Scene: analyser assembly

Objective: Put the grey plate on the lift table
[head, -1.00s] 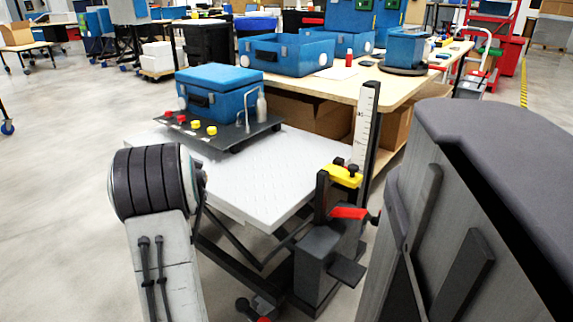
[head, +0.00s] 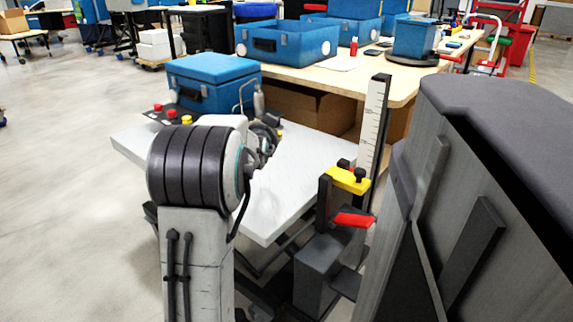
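The dark grey plate (head: 155,115) is at the far left part of the lift table's white top (head: 305,170). It carries a blue case (head: 213,83), a small bottle and red and yellow knobs. My arm hides much of its right and front side, and I cannot tell whether it rests flat on the top. Dark jointed parts of my arm's far end, with what may be my gripper (head: 263,138), show beside the plate's right end. The fingers are too small and hidden to read.
The lift table's column with a scale (head: 375,125), a yellow clamp (head: 348,180) and a red lever (head: 354,220) stand at its right edge. A wooden workbench (head: 345,82) with blue housings (head: 288,42) is behind. The near right of the white top is bare.

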